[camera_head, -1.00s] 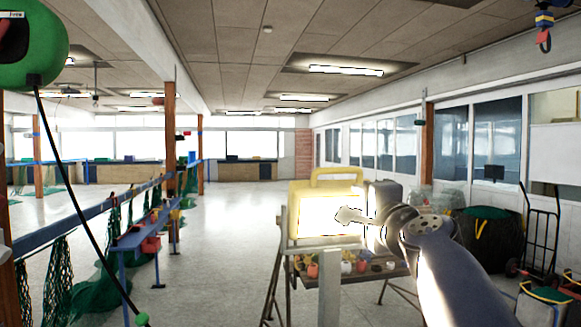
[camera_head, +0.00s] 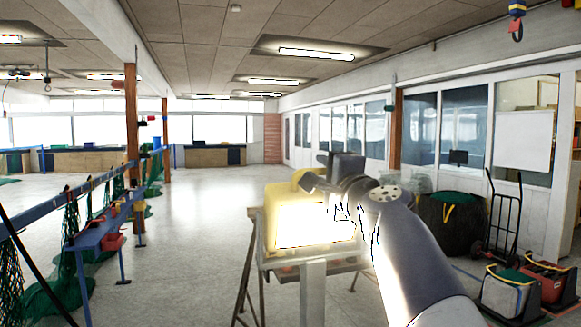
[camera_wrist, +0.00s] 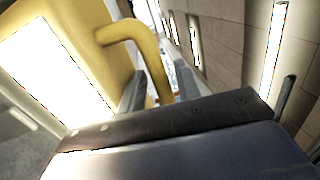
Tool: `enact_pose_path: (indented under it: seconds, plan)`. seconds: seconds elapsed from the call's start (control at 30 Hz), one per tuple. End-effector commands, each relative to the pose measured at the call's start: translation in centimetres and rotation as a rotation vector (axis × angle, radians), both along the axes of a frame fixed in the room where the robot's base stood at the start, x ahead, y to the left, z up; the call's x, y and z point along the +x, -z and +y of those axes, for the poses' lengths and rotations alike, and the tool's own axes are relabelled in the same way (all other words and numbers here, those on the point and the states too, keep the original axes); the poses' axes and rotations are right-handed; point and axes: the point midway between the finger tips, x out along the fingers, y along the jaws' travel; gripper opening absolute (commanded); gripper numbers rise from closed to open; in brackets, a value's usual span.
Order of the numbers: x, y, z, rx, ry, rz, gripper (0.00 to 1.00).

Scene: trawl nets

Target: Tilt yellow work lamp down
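The yellow work lamp (camera_head: 280,200) stands on a trestle table in front of me, its bright lit face turned towards me. Its yellow housing fills the upper left of the wrist view (camera_wrist: 78,22). In that view the lamp's curved yellow handle (camera_wrist: 122,30) runs down between the two grey fingers of my gripper (camera_wrist: 160,88). The fingers are apart, with a visible gap beside the handle, so they look open around it. In the head view my gripper (camera_head: 322,178) is at the lamp's upper right; glare and my arm hide the handle and fingertips there.
Blue rails with green nets (camera_head: 95,240) run along the left. A hand truck (camera_head: 503,220), a dark bin (camera_head: 450,222) and crates (camera_head: 540,285) stand at the right. The floor between rails and table is clear.

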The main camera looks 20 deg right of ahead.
Motion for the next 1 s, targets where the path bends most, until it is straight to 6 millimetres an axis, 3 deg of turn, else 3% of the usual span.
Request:
enact_pose_path:
  seconds: [0.27,0.63,1.0]
  plan:
    - [0.01,0.01,-0.02,0.0,0.0,0.0,0.3]
    - [0.01,0.02,-0.02,0.0,0.0,0.0,0.0]
    - [0.01,0.03,-0.02,0.0,0.0,0.0,0.0]
